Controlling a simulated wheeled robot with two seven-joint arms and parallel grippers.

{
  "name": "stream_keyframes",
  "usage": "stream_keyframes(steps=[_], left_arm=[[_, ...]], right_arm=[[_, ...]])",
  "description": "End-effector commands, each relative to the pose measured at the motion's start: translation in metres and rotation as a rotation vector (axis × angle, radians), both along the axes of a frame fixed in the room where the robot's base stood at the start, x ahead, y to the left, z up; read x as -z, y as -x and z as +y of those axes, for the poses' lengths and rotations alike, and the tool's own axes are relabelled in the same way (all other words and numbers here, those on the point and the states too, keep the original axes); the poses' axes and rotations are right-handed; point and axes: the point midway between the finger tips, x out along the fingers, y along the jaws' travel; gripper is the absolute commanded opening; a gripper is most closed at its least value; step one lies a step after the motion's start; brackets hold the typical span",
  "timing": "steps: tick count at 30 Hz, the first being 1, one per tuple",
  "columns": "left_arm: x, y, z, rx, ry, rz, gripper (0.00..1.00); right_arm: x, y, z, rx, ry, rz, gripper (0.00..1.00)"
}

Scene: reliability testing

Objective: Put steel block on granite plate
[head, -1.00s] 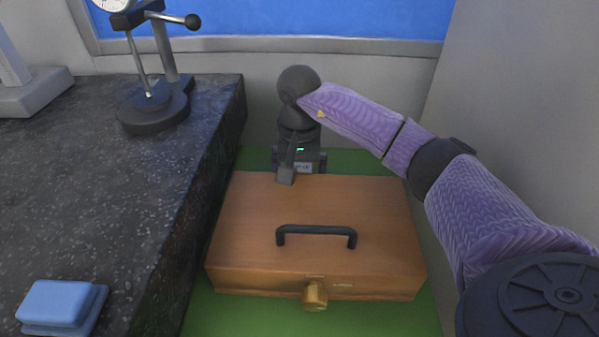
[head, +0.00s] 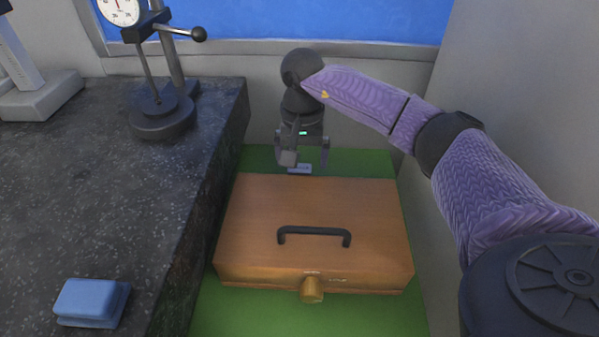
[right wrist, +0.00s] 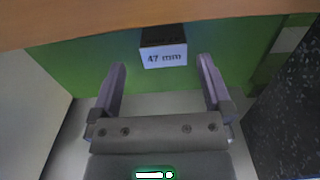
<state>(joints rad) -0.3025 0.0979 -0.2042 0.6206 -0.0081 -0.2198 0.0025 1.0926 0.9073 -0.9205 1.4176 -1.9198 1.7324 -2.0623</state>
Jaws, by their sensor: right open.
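The steel block (head: 299,169) is small and grey, lying on the green surface just behind the wooden box. In the right wrist view the block (right wrist: 163,54) shows a light face marked "47 mm" and a dark top. My right gripper (head: 307,164) is open above and behind the block. In the right wrist view its fingers (right wrist: 162,60) stand apart, with the block between their lines, just beyond the tips and untouched. The granite plate (head: 90,200) is the dark speckled slab at the left. My left gripper is out of view.
A wooden box (head: 250,225) with a black handle stands in front of the block. A dial gauge stand (head: 163,118) and a grey instrument (head: 40,98) stand at the plate's back. A blue block (head: 92,302) lies near its front. The plate's middle is clear. A wall stands right.

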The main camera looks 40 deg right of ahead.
Motion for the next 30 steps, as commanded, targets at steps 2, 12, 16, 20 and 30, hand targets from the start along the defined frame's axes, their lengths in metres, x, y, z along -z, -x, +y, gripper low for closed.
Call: stream_keyframes(steps=[2,12,16,20,30], left_arm=[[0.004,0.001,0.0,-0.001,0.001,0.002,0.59],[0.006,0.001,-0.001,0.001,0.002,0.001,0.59],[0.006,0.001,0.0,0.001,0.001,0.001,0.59],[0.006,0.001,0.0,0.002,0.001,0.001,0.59],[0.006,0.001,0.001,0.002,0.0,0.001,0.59]], right_arm=[[0.019,-0.001,0.005,-0.002,-0.002,0.004,1.0],[0.04,-0.002,0.004,-0.001,-0.001,0.0,1.0],[0.04,-0.001,0.004,-0.001,-0.001,0.0,0.79],[0.04,-0.001,0.004,-0.001,-0.001,0.0,0.51],[0.039,-0.001,0.004,-0.001,-0.001,0.0,0.0]])
